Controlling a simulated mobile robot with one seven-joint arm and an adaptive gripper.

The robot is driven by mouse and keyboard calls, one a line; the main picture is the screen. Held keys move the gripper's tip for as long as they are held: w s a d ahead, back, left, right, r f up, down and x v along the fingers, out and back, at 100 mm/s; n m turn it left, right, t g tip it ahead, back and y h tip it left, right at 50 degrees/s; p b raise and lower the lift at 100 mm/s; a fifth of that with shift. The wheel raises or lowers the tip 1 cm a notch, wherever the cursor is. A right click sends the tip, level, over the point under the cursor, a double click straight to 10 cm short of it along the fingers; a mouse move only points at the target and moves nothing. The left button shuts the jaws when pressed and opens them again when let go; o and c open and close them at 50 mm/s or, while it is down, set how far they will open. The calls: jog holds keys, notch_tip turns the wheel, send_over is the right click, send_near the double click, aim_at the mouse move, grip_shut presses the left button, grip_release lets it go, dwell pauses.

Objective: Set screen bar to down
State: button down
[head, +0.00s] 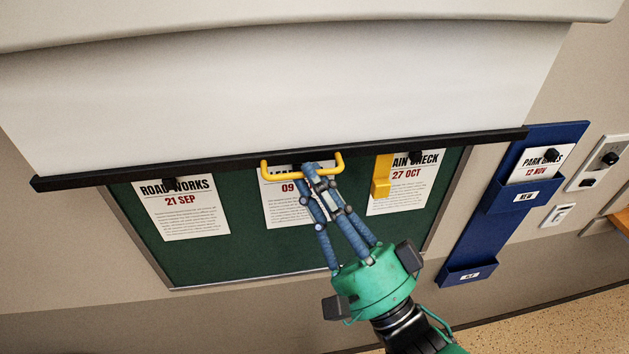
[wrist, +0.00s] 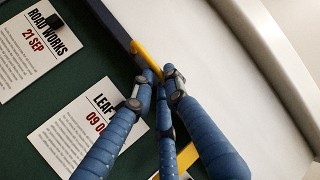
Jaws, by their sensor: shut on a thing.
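The screen bar (head: 120,176) is a long black bar along the lower edge of a white pull-down screen (head: 250,100). A yellow handle (head: 268,176) hangs from its middle; it also shows in the wrist view (wrist: 146,54). My gripper (head: 312,172), with blue fingers on a green hand, is shut on the yellow handle. In the wrist view, my fingers (wrist: 160,80) close around the handle, hiding part of it. The bar sits across the top of the green notice board (head: 270,255).
Several notices are pinned on the board, including ROAD WORKS (head: 185,208). A blue wall holder (head: 480,225) and a switch plate (head: 597,163) are at the right. The wall below the board looks clear.

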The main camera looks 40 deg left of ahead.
notch_tip(320, 180, down, 45)
jog(key=b, duration=1.2)
jog(key=shift+r, duration=0.15)
jog(key=c, duration=2)
grip_release()
notch_tip(320, 180, up, 10)
jog(key=shift+d, duration=0.1)
